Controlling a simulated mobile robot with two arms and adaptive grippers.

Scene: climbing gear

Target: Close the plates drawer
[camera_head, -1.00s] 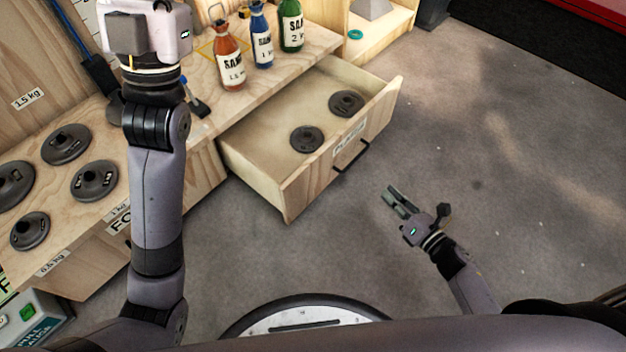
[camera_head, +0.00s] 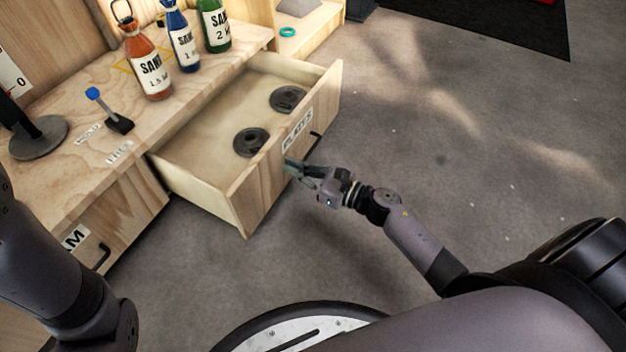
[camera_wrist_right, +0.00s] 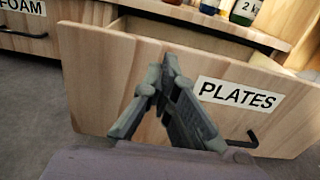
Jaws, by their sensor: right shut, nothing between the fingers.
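The plates drawer (camera_head: 205,190) is pulled out of the wooden bench, with two dark round plates (camera_head: 251,142) lying inside. Its front bears a PLATES label, which also shows in the right wrist view (camera_wrist_right: 237,95), and a black handle (camera_wrist_right: 243,141). My right gripper (camera_head: 288,166) is shut and empty, at the drawer front just below the label. In the right wrist view its fingertips (camera_wrist_right: 160,80) point at the front panel, left of the label; whether they touch it I cannot tell. My left arm shows at the lower left; its gripper is out of the picture.
Orange, blue and green sand bottles (camera_head: 182,42) stand on the bench top. A small blue-tipped lever (camera_head: 112,112) and a dark stand (camera_head: 38,138) are also on it. A closed FOAM drawer (camera_head: 110,235) is to the left. The grey floor at right is clear.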

